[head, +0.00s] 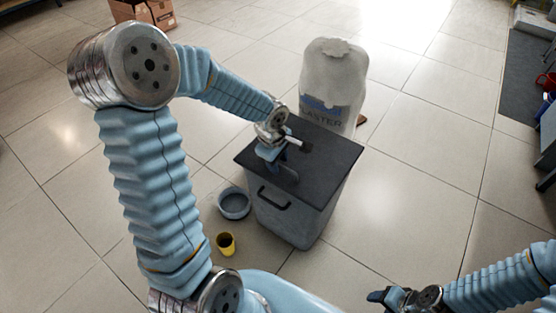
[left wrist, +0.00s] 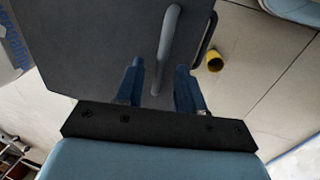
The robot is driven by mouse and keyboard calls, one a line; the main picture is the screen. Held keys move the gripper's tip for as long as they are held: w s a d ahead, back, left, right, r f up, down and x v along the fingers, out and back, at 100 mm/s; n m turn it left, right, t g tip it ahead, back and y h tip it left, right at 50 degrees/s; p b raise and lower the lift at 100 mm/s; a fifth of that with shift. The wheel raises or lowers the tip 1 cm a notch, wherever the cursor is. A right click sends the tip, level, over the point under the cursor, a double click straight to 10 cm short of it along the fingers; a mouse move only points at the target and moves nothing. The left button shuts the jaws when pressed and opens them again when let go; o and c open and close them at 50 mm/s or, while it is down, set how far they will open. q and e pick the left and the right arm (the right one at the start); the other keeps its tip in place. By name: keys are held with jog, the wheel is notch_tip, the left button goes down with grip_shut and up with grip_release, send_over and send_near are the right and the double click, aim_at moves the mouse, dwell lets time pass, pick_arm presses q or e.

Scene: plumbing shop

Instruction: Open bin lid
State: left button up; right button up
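A grey bin (head: 300,218) stands on the tiled floor with its dark flat lid (head: 335,155) lying closed on top. A dark handle (head: 272,199) is on the bin's near side. My left gripper (head: 284,171) is low over the lid, pointing down. In the left wrist view its two blue fingers (left wrist: 160,85) are apart, and a grey bar handle (left wrist: 169,45) on the lid (left wrist: 95,45) shows between them, with gaps on both sides. In the head view the gripper mostly hides this bar. My right gripper (head: 377,296) is at the bottom right, away from the bin; its fingers are unclear.
A white plaster bag (head: 333,80) stands right behind the bin. A grey bowl (head: 234,204) and a yellow cup (head: 226,244) are on the floor left of the bin. A cardboard box (head: 143,12) is far back. The floor to the right of the bin is clear.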

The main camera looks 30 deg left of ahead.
pick_arm(q)
grip_shut()
dwell(1.4)
